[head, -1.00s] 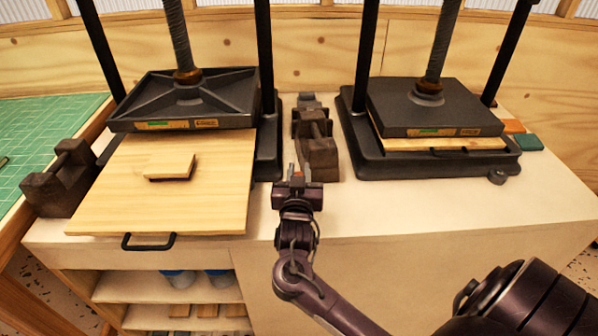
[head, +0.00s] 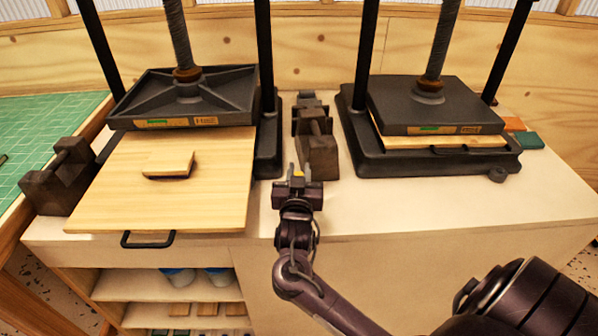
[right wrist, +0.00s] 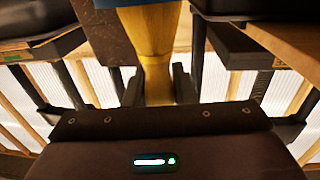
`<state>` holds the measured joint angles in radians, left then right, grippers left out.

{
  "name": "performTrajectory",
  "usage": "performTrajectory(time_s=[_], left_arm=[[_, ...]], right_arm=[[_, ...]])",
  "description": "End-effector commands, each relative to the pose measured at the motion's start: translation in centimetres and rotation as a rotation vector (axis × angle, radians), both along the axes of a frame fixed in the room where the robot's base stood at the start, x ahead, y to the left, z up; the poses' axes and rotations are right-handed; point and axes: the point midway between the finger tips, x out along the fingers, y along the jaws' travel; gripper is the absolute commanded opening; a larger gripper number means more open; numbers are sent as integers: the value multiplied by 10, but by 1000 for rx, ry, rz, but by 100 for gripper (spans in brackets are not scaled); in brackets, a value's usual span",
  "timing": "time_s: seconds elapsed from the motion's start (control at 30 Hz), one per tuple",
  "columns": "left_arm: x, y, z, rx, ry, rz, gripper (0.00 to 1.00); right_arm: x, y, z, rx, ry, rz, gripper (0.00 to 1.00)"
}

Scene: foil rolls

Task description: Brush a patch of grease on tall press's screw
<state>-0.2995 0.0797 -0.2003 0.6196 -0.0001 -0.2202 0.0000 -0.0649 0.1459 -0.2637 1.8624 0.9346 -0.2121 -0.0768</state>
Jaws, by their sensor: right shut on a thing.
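Two black presses stand on the cabinet top, both cut off at the top, so I cannot tell which is the tall one. The left press's screw (head: 178,42) rises from its ribbed plate; the right press's screw (head: 442,42) rises from a flat plate. No grease patch is discernible on either. My right gripper (head: 297,172) is in front of the dark iron blocks between the presses, low and away from both screws. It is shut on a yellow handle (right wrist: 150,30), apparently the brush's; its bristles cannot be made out. My left gripper is not in view.
A wooden board (head: 105,205) with a small wood block (head: 168,163) juts from the left press. Dark iron blocks (head: 320,155) stand between the presses, another (head: 58,180) at left. A green mat (head: 40,135) lies far left. The front right of the top (head: 430,205) is clear.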

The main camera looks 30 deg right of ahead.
Motion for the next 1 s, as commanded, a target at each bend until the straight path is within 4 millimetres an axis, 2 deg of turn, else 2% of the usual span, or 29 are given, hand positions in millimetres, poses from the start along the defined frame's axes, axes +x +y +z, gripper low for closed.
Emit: performTrajectory(time_s=[0.23, 1.0], left_arm=[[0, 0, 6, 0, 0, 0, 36], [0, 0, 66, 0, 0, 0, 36]], right_arm=[[0, 0, 4, 1, 3, 0, 1], [0, 0, 67, 1, 2, 0, 1]])
